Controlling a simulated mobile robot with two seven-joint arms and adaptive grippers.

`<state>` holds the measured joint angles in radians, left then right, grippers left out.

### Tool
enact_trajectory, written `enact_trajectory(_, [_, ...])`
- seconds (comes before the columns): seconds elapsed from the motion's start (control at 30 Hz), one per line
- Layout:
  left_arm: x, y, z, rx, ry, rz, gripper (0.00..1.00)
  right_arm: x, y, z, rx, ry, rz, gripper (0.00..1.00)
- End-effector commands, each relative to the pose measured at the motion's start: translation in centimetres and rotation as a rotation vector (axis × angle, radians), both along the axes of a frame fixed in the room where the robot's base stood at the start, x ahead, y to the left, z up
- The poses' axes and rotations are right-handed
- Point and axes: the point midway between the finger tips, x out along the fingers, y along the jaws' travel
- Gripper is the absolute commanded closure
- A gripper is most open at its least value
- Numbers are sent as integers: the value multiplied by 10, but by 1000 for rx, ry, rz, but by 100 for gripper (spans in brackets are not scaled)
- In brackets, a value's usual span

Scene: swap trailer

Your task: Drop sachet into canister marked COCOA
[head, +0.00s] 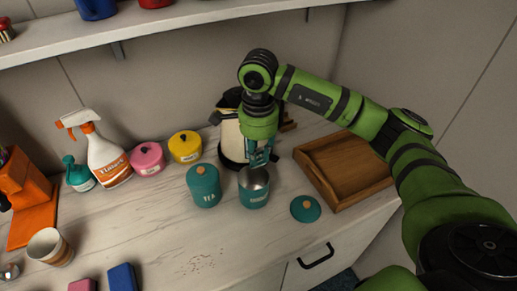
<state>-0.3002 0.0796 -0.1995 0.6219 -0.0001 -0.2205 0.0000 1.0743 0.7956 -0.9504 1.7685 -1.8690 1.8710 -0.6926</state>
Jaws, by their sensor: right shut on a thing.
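My right gripper (262,160) points down just above the open mouth of a teal canister (254,195). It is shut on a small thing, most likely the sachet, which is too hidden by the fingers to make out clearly. The open canister's metal inside shows; its label is too small to read surely. A teal lid (305,208) with an orange knob lies on the counter to its right. A closed teal canister (204,188) marked TEA stands to its left. My left gripper is out of view.
A cream jug (232,138) stands close behind the gripper. A wooden tray (345,168) lies at right. Pink (148,158) and yellow (185,147) pots and a spray bottle (106,155) stand at left. A cup (49,247) stands front left.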

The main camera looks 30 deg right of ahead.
Motion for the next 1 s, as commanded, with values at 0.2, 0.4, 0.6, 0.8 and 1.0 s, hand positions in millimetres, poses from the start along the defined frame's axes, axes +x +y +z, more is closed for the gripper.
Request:
enact_trajectory(0.2, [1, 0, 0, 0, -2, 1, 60, 0, 0, 0, 0, 0, 1, 49])
enact_trajectory(0.4, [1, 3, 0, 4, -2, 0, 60, 0, 0, 0, 0, 0, 1, 49])
enact_trajectory(0.6, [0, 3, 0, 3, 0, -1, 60, 1, 0, 17, 0, -4, 0, 49])
enact_trajectory(0.8, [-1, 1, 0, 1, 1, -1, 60, 1, 0, 60, 1, -6, 1, 49])
enact_trajectory(1.0, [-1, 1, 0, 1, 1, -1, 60, 1, 0, 99, -1, -5, 0, 49])
